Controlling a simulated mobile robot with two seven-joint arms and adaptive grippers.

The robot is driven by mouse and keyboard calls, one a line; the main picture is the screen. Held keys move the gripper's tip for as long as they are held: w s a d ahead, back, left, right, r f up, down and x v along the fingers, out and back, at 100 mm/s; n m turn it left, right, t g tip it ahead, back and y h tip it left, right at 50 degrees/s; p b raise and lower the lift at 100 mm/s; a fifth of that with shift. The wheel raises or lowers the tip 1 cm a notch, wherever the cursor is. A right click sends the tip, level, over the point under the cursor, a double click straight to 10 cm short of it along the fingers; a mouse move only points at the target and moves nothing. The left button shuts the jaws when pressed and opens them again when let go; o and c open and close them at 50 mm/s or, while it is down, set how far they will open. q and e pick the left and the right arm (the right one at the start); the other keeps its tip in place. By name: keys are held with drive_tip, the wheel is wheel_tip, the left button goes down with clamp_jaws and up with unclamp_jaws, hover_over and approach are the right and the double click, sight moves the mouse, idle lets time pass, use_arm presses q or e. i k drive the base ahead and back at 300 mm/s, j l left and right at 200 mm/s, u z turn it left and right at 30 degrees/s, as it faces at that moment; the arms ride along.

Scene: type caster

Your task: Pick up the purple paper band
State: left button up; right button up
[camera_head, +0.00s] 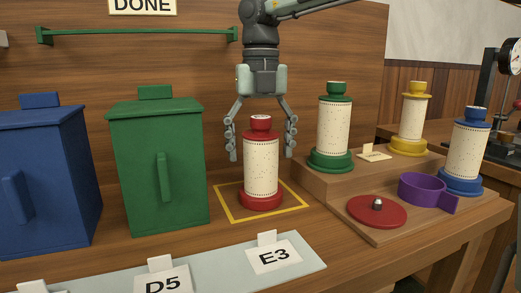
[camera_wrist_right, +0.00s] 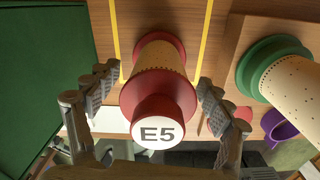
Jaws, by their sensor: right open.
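The purple paper band (camera_head: 421,190) is a ring with a flat tab. It lies on the low wooden step at the right, in front of the yellow and blue spools. In the right wrist view my right gripper (camera_wrist_right: 153,95) straddles the red spool, whose top reads E5 (camera_wrist_right: 158,135). My left gripper is not in view.
The red spool stands in a yellow square outline (camera_head: 222,201). A red disc (camera_head: 377,210) with a knob lies left of the band. Green (camera_head: 333,130), yellow (camera_head: 411,118) and blue (camera_head: 467,152) spools stand behind. Green (camera_head: 158,165) and blue (camera_head: 45,180) boxes stand left.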

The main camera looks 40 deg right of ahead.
sight(417, 189)
drive_tip(key=k+j, duration=1.15)
drive_tip(key=k, duration=0.1)
